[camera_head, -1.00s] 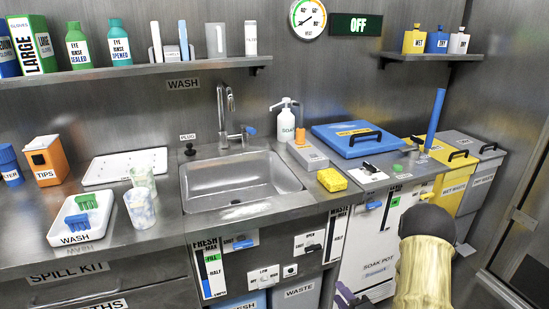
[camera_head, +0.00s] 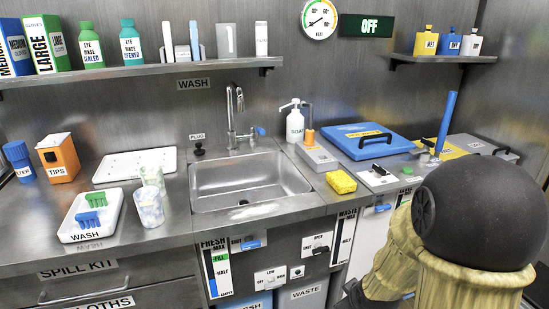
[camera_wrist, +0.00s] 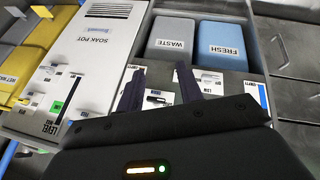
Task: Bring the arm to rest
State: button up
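My arm (camera_head: 440,245), tan with a large dark joint cover, fills the lower right of the head view. It hides part of the soak pot cabinet and the bins behind it. My gripper (camera_wrist: 160,88) shows in the wrist view with its two dark fingers apart and nothing between them. It is in front of the cabinet fronts under the counter, with the grey waste container (camera_wrist: 170,42) and blue fresh container (camera_wrist: 221,44) beyond it. In the head view only a dark bit of the hand shows at the bottom edge.
The counter holds a sink (camera_head: 248,182), a yellow sponge (camera_head: 341,181), a white wash tray (camera_head: 113,222), two cups, an orange tips box (camera_head: 58,158) and a soap bottle (camera_head: 295,124). A blue lid (camera_head: 350,138) lies at the right. A shelf (camera_head: 150,72) runs above.

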jog(key=s+a+r+m+g, duration=0.35)
jog(key=s+r+m, duration=0.2)
jog(key=s, duration=0.35)
jog(key=w+p+v, duration=0.3)
jog(key=p+v, duration=1.4)
jog(key=p, duration=0.1)
jog(key=w+d+r+p+v, duration=0.1)
jog(key=w+p+v, duration=0.3)
jog(key=p+v, duration=1.3)
jog(key=shift+w+r+m+p, duration=0.35)
jog(key=shift+r+m+p, duration=0.1)
jog(key=shift+r+p, duration=0.1)
